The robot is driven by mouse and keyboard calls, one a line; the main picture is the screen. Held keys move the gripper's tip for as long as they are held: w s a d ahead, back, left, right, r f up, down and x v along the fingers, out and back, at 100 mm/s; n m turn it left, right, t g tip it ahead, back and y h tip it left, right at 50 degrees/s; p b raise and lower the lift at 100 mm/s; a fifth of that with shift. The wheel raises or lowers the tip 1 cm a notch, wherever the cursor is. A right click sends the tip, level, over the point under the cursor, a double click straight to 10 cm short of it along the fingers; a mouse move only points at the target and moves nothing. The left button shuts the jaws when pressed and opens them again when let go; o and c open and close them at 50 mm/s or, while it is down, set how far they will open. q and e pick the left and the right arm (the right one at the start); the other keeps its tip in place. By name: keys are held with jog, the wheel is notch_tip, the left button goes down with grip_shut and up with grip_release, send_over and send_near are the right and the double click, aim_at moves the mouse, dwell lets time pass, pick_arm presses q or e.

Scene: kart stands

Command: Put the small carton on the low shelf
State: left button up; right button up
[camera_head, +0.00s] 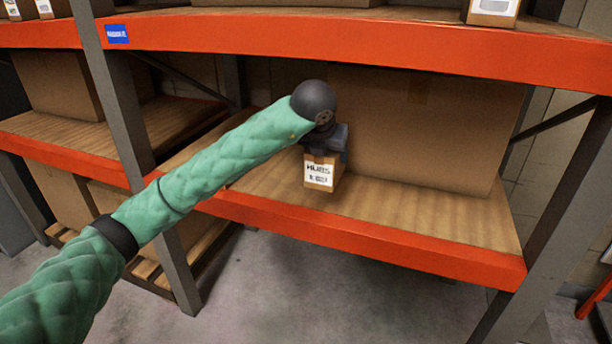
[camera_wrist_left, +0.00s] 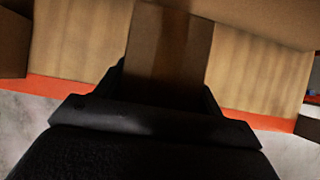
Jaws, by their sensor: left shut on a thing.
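The small carton (camera_head: 319,174), brown with a white printed label, is at the low shelf (camera_head: 450,216), near its orange front beam. My left gripper (camera_head: 325,150) is shut on the carton from above. In the left wrist view the carton (camera_wrist_left: 168,50) sits between the fingers of the left gripper (camera_wrist_left: 165,85), with shelf boards on both sides. The carton looks upright; I cannot tell whether its underside touches the boards. My right gripper is not in view.
A large cardboard box (camera_head: 430,125) fills the back of the low shelf, behind the carton. The upper shelf's orange beam (camera_head: 350,45) runs above my arm. Grey uprights (camera_head: 125,120) stand at the left and right. Bare boards lie right of the carton.

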pick_arm(q)
jog(key=w+a+f, duration=0.1)
jog(key=a+f, duration=0.1)
jog(key=w+a+f, duration=0.1)
jog(key=a+f, duration=0.1)
jog(key=f, duration=0.1)
jog(key=w+a+f+p, duration=0.1)
jog(key=a+f, duration=0.1)
jog(key=f, duration=0.1)
jog(key=shift+w+a, duration=0.15)
jog(key=shift+w, duration=0.1)
jog(key=shift+f, duration=0.15)
jog(key=o, duration=1.3)
jog(key=shift+f, duration=0.1)
jog(key=shift+r, duration=0.2)
jog(key=v, duration=1.2)
jog(key=shift+b, duration=0.35)
